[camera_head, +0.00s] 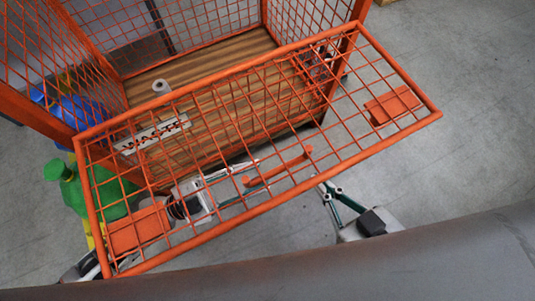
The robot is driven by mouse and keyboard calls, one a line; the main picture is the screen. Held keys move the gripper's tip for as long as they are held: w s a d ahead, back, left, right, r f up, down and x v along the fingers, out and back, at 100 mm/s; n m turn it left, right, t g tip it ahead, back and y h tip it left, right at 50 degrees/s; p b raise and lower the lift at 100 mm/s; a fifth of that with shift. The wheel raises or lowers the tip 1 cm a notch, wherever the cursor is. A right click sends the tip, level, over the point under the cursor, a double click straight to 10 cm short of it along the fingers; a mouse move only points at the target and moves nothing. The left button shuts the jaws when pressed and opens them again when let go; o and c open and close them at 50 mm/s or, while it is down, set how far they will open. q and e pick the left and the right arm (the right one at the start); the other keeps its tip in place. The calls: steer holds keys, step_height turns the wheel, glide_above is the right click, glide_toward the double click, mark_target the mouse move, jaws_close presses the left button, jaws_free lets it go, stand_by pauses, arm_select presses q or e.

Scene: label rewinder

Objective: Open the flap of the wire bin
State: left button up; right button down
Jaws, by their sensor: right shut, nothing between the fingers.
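The orange wire bin (55,118) stands at the upper left, with a wooden floor inside. Its mesh flap (273,186) spans the middle of the view, sticking out from the bin toward me. An orange handle bar (278,167) shows near the flap's front edge. A WASTE sign (153,134) shows through the mesh. My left gripper (262,174) is seen through the flap's wires, its fingers spread around the left part of the handle; contact cannot be told. My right gripper (324,185) is shut and empty, just outside the flap's front edge, right of the handle.
A small white roll (161,86) lies on the bin's wooden floor. Blue (80,112) and green (72,187) objects stand left of the bin, partly hidden by mesh. Orange plates sit at the flap's two ends. Grey floor is clear to the right.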

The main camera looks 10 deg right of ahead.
arm_select(q)
steer(key=shift+v, duration=1.05)
